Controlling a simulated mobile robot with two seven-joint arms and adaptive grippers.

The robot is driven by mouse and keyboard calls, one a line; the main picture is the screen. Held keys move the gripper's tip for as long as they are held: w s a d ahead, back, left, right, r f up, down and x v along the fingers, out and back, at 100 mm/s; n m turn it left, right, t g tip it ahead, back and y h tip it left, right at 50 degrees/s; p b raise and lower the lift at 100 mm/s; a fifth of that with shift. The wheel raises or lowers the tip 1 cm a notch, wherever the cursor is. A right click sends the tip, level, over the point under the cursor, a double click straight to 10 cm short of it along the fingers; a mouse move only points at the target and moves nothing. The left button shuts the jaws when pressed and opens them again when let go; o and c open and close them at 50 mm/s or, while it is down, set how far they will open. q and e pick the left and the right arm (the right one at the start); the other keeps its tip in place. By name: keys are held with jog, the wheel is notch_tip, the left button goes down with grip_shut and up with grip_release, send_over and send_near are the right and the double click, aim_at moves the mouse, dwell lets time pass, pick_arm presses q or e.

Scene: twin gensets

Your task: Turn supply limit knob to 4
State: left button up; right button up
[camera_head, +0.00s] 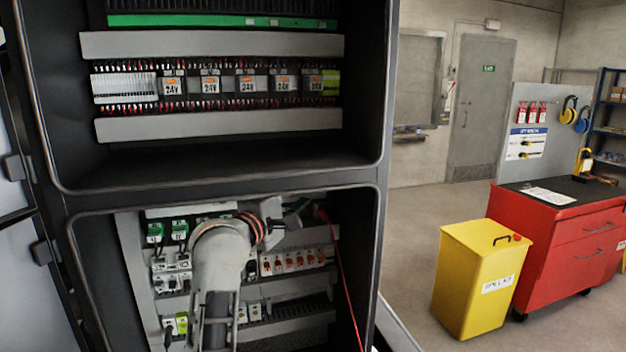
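One of my arms reaches up from the bottom edge, left of centre, into the lower bay of the open cabinet (375,240). I take it for the left arm. Its dark gripper (297,212) is at the upper right of the bay, beyond the wrist, small and seen from behind. I cannot tell whether its fingers are open or shut, or whether they touch anything. No supply limit knob can be made out; the arm hides part of the bay. My other gripper is not in view.
The bay holds breakers (172,272), a row of red-marked modules (292,262) and a red cable (343,275). A shelf edge divides it from the upper bay with 24V modules (247,85). A yellow bin (470,275) and red tool cabinet (560,250) stand right; floor between is clear.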

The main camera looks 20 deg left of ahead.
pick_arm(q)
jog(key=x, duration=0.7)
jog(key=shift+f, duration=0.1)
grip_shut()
